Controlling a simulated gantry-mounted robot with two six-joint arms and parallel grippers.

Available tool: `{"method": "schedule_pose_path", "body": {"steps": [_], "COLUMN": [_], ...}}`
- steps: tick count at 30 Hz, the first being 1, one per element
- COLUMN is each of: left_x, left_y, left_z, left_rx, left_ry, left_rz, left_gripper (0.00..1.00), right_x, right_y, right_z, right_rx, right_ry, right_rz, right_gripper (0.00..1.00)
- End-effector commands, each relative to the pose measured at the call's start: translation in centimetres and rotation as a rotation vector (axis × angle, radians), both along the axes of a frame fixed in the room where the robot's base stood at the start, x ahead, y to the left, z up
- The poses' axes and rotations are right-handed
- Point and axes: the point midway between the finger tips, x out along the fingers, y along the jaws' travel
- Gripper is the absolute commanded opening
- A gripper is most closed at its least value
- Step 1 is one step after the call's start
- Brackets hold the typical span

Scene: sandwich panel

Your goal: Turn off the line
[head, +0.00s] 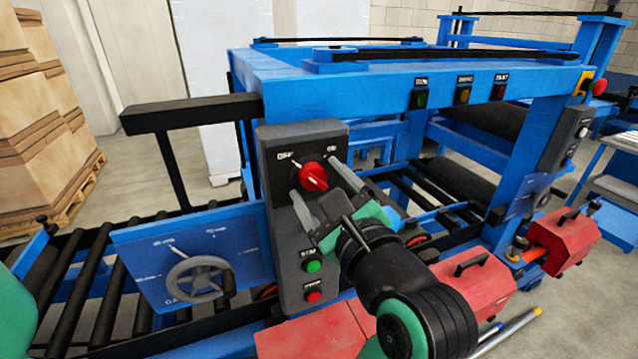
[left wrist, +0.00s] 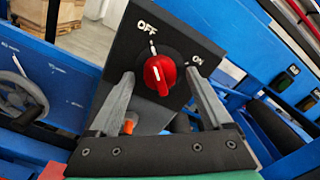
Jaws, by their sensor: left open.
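The red rotary switch (head: 313,177) sits on the dark control panel (head: 287,222), with OFF printed at its upper left and ON at its upper right. The switch also shows in the left wrist view (left wrist: 160,74); its raised grip appears lined up with the OFF mark. My left gripper (head: 328,178) is open in front of the panel, with its fingers to either side of the switch. In the left wrist view the fingers (left wrist: 158,82) look apart from the switch, and nothing is between them in a grip. My right gripper is not in view.
Below the switch are a green button (head: 313,266) and a red button (head: 313,296). A grey handwheel (head: 197,279) stands left of the panel.

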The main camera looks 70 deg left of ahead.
Motion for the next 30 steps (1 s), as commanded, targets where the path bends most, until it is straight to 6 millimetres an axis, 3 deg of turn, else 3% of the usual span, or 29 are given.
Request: {"method": "schedule_pose_path", "body": {"steps": [5, 15, 20, 30], "left_x": [0.2, 0.4, 0.4, 0.3], "left_y": [-2.6, -10.1, -11.4, -11.4], "left_z": [0.0, 0.0, 0.0, 0.0], "left_rx": [0.000, 0.000, 0.001, 0.000], "left_ry": [0.001, 0.001, 0.000, -0.001], "left_rz": [-0.006, -0.004, -0.001, 0.000], "left_gripper": [0.83, 0.83, 0.83, 0.83], "right_x": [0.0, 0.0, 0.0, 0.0], "right_y": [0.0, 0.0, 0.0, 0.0], "right_z": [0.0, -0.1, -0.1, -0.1], "right_rx": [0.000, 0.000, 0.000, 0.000], "right_ry": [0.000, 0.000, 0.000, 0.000], "right_rz": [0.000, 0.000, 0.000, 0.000], "right_gripper": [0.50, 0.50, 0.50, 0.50]}}
